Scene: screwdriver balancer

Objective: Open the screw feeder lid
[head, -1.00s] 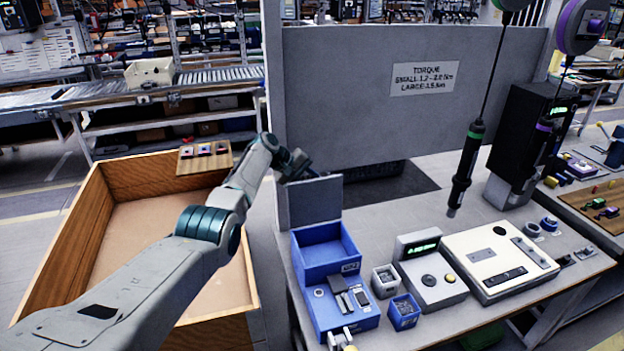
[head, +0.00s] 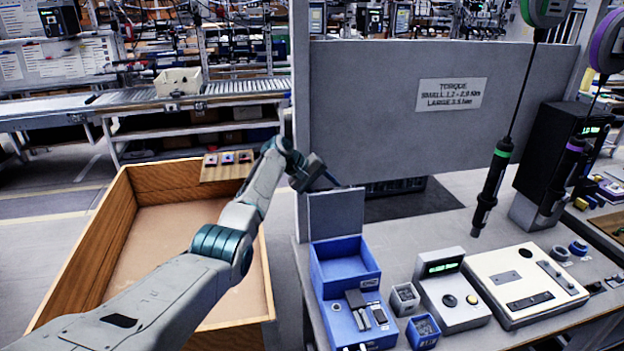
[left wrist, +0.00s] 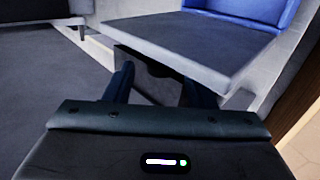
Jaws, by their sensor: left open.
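The screw feeder is a blue box (head: 346,262) on the workbench in the head view. Its grey lid (head: 336,214) stands up at the back of the box, and the blue inside shows. My left gripper (head: 327,178) is open, close to the lid's top edge. In the left wrist view, the grey lid panel (left wrist: 205,48) lies just beyond my open left fingers (left wrist: 160,82), with blue of the feeder (left wrist: 262,10) behind it. Nothing shows held; whether a finger touches the lid is unclear. My right gripper is out of view.
A grey panel (head: 440,110) stands behind the bench. Right of the feeder are small screw bins (head: 423,329), a display unit (head: 450,292), a white fixture (head: 525,283) and a hanging screwdriver (head: 492,185). A wooden crate (head: 92,255) stands left of the bench.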

